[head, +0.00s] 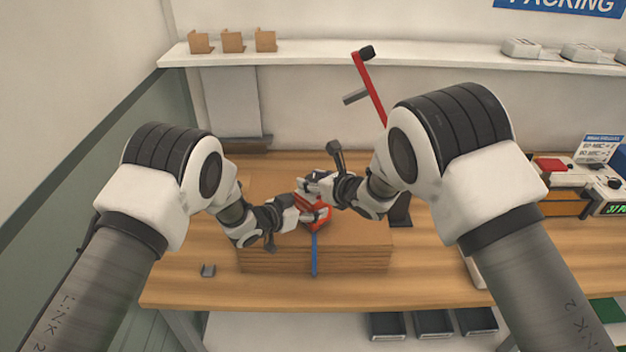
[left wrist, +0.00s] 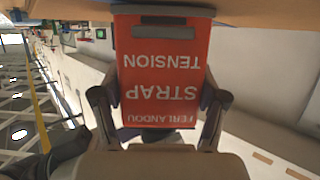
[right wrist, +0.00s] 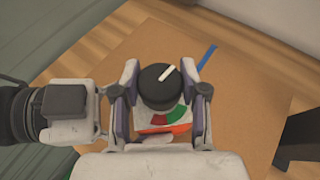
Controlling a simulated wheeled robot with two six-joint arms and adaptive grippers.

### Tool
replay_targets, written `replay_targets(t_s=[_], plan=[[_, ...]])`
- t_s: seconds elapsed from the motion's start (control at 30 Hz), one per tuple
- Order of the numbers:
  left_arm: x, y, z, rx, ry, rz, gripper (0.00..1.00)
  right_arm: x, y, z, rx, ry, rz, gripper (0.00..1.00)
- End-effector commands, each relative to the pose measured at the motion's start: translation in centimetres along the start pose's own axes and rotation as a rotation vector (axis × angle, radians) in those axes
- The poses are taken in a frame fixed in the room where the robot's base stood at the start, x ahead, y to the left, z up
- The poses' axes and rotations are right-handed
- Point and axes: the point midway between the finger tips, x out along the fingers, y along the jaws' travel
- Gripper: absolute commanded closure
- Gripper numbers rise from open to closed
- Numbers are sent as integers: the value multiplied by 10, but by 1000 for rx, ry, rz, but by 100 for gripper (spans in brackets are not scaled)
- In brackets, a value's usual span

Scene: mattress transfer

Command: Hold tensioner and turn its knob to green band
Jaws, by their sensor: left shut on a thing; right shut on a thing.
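The red strap tensioner (head: 318,217) sits on top of a stack of flat cardboard (head: 318,258) in the head view. In the left wrist view its red face (left wrist: 162,70) reads "STRAP TENSION" upside down. My left gripper (head: 310,217) is shut on the tensioner's body, one finger on each side. My right gripper (right wrist: 158,100) is shut on the black knob (right wrist: 160,86), which has a white pointer line. In the right wrist view the pointer tilts to the upper right. Red and green bands show on the dial (right wrist: 170,116) below the knob, partly hidden by the knob and fingers.
A blue strap (head: 314,256) runs down the front of the stack. A small grey metal piece (head: 208,270) lies on the wooden table (head: 190,285) at left. A red-armed stand (head: 368,90) rises behind my right arm. A display device (head: 610,200) stands at far right.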

Motion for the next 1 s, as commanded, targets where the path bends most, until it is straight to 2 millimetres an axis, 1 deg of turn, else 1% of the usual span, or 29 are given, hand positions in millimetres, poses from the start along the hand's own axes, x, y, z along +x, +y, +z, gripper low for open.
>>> replay_targets(t_s=[0.33, 0.37, 0.4, 0.43, 0.77, 0.87, 0.97, 1.0], plan=[[0, 1, -1, 3, 2, 2, 97, 0, 0, 2, 0, -4, -2, 91], [0, 1, -1, 3, 2, 2, 97, 0, 0, 2, 0, -4, -2, 53], [0, 1, -1, 3, 2, 2, 97, 0, 0, 2, 0, -4, -2, 39], [0, 1, -1, 3, 2, 2, 97, 0, 0, 2, 0, -3, -2, 30], [0, -1, -2, 1, 3, -1, 97, -2, 0, 1, 1, -1, -2, 30], [0, -1, -2, 0, 3, -1, 97, -12, -1, 0, 1, 1, -3, 30], [0, -1, -2, 0, 3, -1, 97, -32, 0, 1, 2, 1, -4, 30], [0, -1, -2, 0, 3, -1, 97, -43, -1, 1, 2, 1, -4, 30]])
